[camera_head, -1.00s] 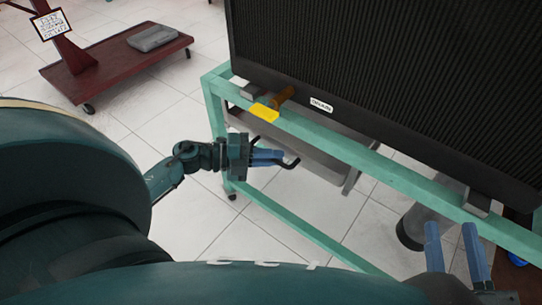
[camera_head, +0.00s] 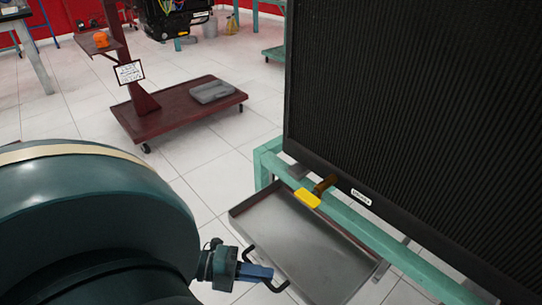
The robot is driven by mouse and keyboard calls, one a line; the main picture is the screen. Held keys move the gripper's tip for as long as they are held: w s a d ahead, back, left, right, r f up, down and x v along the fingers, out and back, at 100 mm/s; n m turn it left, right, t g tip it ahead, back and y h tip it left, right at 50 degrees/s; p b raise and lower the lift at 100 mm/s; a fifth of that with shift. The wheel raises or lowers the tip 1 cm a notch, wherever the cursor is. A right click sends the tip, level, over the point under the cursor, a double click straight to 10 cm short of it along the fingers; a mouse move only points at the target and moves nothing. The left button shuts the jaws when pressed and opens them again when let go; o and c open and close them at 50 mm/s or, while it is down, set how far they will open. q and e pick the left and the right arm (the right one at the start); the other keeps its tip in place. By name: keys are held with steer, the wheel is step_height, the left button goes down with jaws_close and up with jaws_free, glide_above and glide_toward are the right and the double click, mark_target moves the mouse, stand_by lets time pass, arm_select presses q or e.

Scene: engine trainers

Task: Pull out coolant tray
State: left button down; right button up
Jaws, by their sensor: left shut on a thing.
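The coolant tray (camera_head: 305,243) is a shallow grey metal pan under the radiator frame. It sticks out from beneath the frame toward me, with its inside largely visible and empty. A black bar handle (camera_head: 275,287) is on its near edge. My left gripper (camera_head: 262,272) is shut on this handle, with its blue fingers around the bar. The tray's far part is hidden under the frame, and its near right part runs toward the bottom edge of the view. My right gripper is not in view.
A large black radiator (camera_head: 420,110) stands on a green frame (camera_head: 359,222), with a yellow-handled valve (camera_head: 307,198) low at its left. A dark red wheeled stand (camera_head: 180,112) carries a grey pan (camera_head: 212,91) behind.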

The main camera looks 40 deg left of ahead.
arm_select(q)
steer(key=shift+a, duration=0.1)
steer(key=c, duration=1.5)
jaws_free()
steer(key=p+v, duration=0.1)
steer(key=v, duration=1.2)
steer(key=shift+s+f+p, duration=0.1)
steer(key=shift+s+p, duration=0.05)
steer(key=shift+p, duration=0.25)
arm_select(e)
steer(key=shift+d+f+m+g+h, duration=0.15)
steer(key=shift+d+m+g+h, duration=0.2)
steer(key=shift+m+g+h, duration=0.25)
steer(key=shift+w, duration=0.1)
